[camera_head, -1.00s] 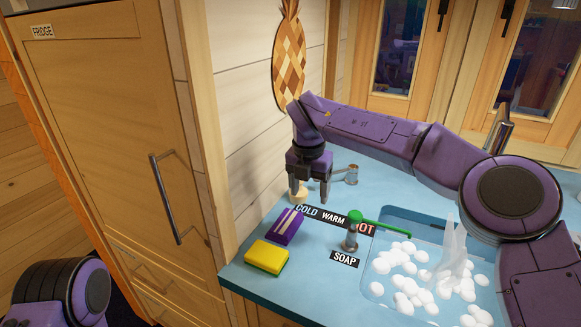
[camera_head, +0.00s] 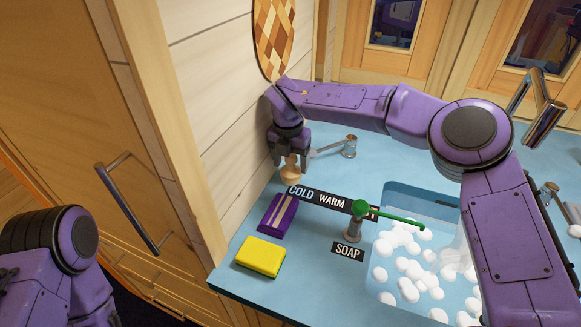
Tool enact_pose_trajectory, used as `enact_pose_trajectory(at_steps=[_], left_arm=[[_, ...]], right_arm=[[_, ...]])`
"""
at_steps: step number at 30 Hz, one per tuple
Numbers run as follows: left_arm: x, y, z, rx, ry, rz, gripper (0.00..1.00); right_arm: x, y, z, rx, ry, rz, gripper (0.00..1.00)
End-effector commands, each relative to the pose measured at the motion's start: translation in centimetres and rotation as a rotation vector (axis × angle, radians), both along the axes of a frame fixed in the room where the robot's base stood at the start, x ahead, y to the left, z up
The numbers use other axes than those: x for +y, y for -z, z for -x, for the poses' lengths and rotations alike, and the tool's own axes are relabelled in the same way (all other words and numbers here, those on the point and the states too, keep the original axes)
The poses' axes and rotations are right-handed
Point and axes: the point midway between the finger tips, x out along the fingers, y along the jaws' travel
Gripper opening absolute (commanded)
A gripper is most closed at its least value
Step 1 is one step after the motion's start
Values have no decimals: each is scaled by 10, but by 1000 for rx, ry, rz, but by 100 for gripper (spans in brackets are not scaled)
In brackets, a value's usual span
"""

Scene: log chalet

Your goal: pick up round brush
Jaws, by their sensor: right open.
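The round brush (camera_head: 290,175) is a small tan, wooden-looking thing on the blue counter, near the wall and behind the COLD label. My right gripper (camera_head: 290,168) points down right at it, with its fingers around or just above its top. The right gripper is open, and I cannot tell whether its fingers touch the brush. The lower part of the brush shows below the fingers. My left arm is at the lower left edge, and its gripper is out of the picture.
A purple packet (camera_head: 278,215) and a yellow sponge (camera_head: 261,257) lie in front. A soap tap with a green lever (camera_head: 390,216) stands by the sink (camera_head: 390,290) of white foam. A metal lever tap (camera_head: 348,147) stands right of the gripper. The wall is close on the left.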

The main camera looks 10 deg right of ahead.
Motion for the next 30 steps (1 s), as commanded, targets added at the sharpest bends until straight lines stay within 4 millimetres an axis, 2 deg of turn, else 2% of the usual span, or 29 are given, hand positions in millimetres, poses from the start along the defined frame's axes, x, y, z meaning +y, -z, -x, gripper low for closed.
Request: enact_pose_trajectory(at_steps=[1,4,11,14,15,25,30], left_arm=[[0,-6,0,0,0,0,47],[0,-8,0,-1,0,-1,47],[0,-7,0,0,0,0,47],[0,-7,0,0,0,0,47],[0,-7,0,0,0,0,47],[0,-7,0,0,0,0,47],[0,-2,0,0,0,0,47]], right_arm=[[0,6,0,4,0,0,70],[-1,18,-2,2,1,-1,70],[-1,22,-2,-1,1,-1,70],[-1,22,-2,-1,1,-1,40],[-1,22,-2,-1,1,-1,28],[-1,20,-2,-1,1,-1,27],[-1,2,-3,-4,2,-1,27]])
